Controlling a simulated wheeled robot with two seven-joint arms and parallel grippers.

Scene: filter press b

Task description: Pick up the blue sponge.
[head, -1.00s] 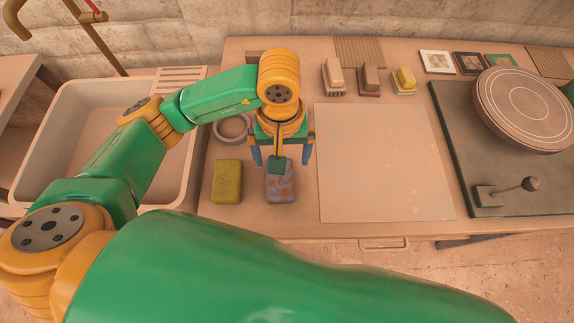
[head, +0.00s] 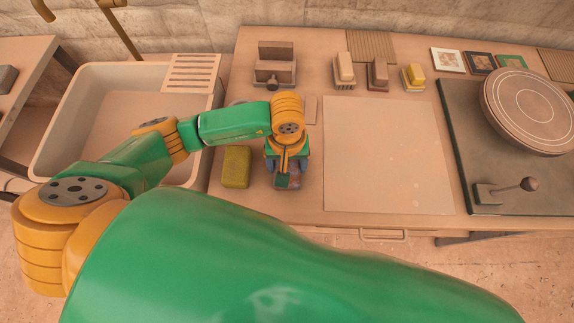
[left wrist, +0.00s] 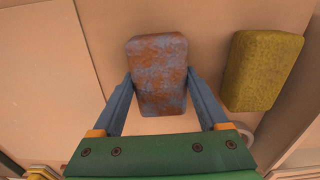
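The blue sponge (left wrist: 158,75) is a block mottled blue and rusty brown on the table. In the left wrist view it lies between the two blue fingers of my left gripper (left wrist: 160,82), one against each long side. The fingers appear closed on it. In the head view my left gripper (head: 286,172) is low over the sponge (head: 293,183) and hides most of it. I cannot tell any lift off the table. My right gripper is not in view.
A yellow-green sponge (head: 235,167) lies close to the left of the gripper, and shows at right in the wrist view (left wrist: 263,70). A sink (head: 62,140) is further left. A pale board (head: 388,155) is to the right. Brushes (head: 344,70) stand behind it.

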